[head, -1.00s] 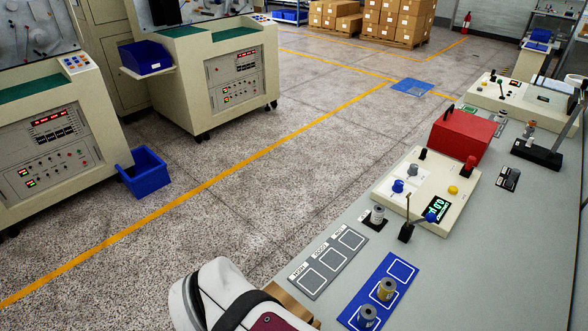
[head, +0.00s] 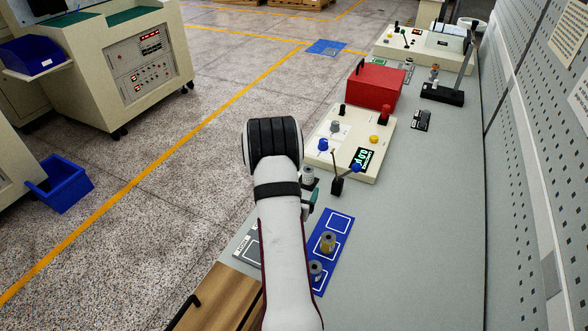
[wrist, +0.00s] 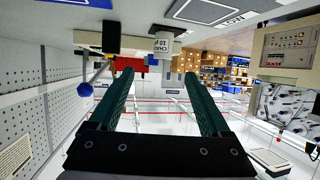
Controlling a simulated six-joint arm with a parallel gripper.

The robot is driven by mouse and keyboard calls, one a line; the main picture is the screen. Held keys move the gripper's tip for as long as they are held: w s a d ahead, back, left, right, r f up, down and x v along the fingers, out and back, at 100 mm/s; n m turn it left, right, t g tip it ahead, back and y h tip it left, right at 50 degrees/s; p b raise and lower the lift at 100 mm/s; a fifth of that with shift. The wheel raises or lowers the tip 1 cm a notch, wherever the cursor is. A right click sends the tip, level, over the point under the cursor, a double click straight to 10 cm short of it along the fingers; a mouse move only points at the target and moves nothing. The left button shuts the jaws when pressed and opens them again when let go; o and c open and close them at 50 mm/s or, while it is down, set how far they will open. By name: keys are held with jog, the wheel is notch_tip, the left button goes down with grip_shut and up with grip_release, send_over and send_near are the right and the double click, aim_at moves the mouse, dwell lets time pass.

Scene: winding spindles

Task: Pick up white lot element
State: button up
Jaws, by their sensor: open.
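A white-grey spool with a printed label (wrist: 162,46) is near the top middle of the upside-down wrist view, just above the gap between my fingertips in the picture. A matching small pale spool (head: 308,176) stands on a dark base beside my wrist in the head view. My gripper (wrist: 156,76) is open with two teal fingers and nothing between them. In the head view one teal finger (head: 313,200) shows; the rest is hidden behind my arm. A yellow-topped spool (head: 328,241) and a grey spool (head: 316,270) stand on a blue mat (head: 339,222).
A lever with a blue knob (head: 356,167) stands right of the pale spool. A cream control box (head: 345,150) and red box (head: 372,92) lie beyond. My arm partly covers a grey marked mat (head: 241,243). Clear bench (head: 430,230) extends to the right.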

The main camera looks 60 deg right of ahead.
aim_at(307, 173)
jog(key=x, duration=1.3)
jog(key=shift+w+d+r, duration=0.2)
jog(key=shift+w+r, duration=0.05)
jog(key=shift+w, duration=0.1)
grip_shut()
